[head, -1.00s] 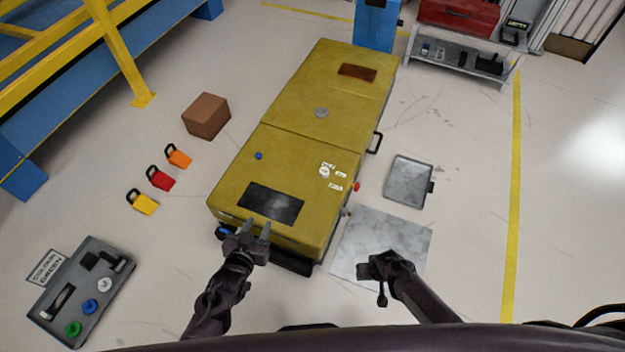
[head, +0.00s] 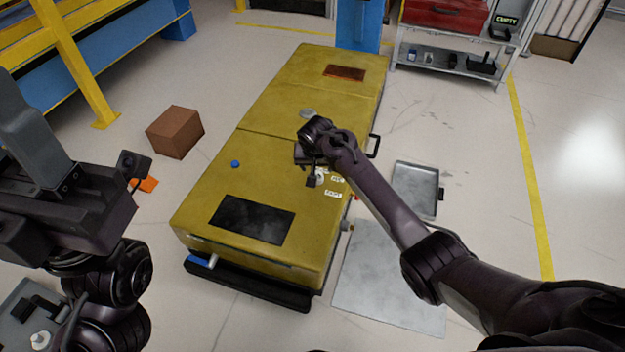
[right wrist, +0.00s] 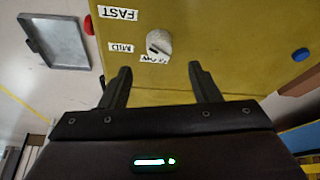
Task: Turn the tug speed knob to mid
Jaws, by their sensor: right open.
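The tug speed knob (right wrist: 159,42) is a small round pale dial on the yellow tug (head: 290,105). In the right wrist view it has labels FAST (right wrist: 118,13), MID (right wrist: 120,48) and SLOW (right wrist: 155,58) around it. A dark mark on its face lies towards the SLOW and MID side; its exact setting is hard to tell. My right gripper (right wrist: 160,72) is open and empty, its fingertips just short of the knob and apart from it. In the head view my right gripper (head: 310,168) partly covers the knob. My left gripper (head: 70,215) is large at the left edge, its jaws unclear.
A red button (right wrist: 88,25) and a blue button (right wrist: 301,54) sit on the tug. A grey tray (head: 416,190) and a metal sheet (head: 390,285) lie on the floor to the right. A brown box (head: 175,132) stands at the left.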

